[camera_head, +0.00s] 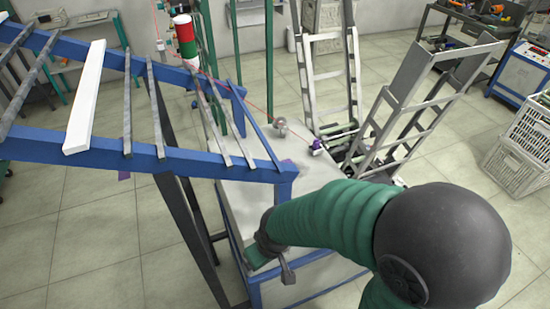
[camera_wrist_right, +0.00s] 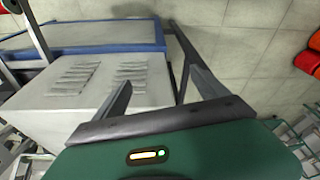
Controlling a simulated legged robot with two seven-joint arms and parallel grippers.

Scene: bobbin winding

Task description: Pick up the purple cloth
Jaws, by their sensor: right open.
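No purple cloth shows there. My left gripper is not in view.
A blue frame (camera_head: 180,167) with grey slats and a white bar (camera_head: 86,100) stands at left, partly over the white table (camera_head: 240,195). A small purple item (camera_head: 317,145) is at the table's far side. Grey ladder-like racks (camera_head: 410,90) stand beyond. A louvred white box (camera_wrist_right: 90,85) fills the wrist view's left.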

